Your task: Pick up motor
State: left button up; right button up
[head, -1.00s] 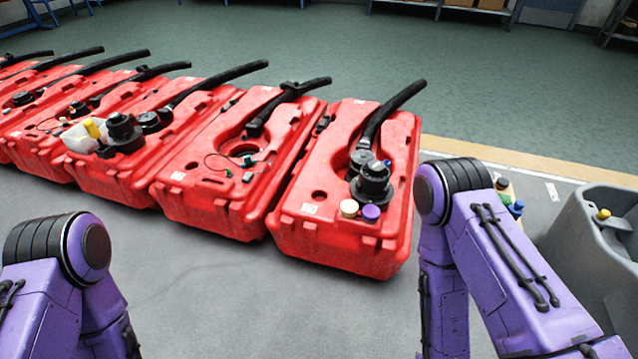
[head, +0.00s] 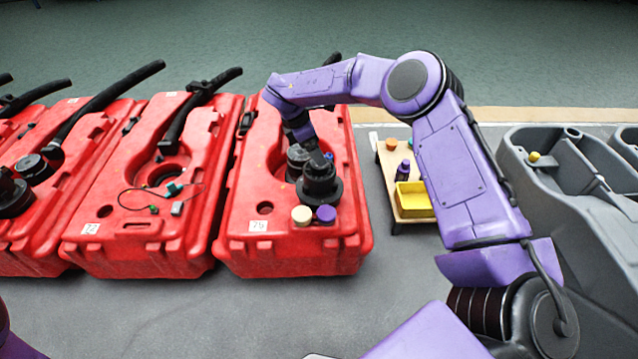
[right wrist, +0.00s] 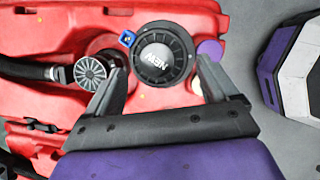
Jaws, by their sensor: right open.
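A black round motor (head: 320,189) sits upright on the rightmost red tank. The right wrist view shows its top from above, with a grey disc marked "NEW" (right wrist: 162,60) and a small blue connector at its rim. My right gripper (right wrist: 160,72) is open, with one finger on each side of the motor's near part; I cannot tell whether they touch it. In the head view the gripper is over the motor and partly hidden by my wrist. My left gripper is out of view.
A cream cap (head: 301,215) and a purple cap (head: 326,214) sit just in front of the motor. A black hose with a ribbed end (right wrist: 90,73) lies beside it. Another red tank (head: 125,235) stands to the left. A small wooden table with a yellow bin (head: 413,200) stands right.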

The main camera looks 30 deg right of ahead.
aim_at(319, 181)
jog(key=f, duration=0.2)
jog(key=d+f+b, duration=0.1)
jog(key=f, duration=0.3)
jog(key=shift+w+d+f, duration=0.15)
jog(key=shift+w+f, duration=0.1)
jog(key=shift+r, duration=0.15)
jog(key=shift+c, duration=0.6)
grip_shut()
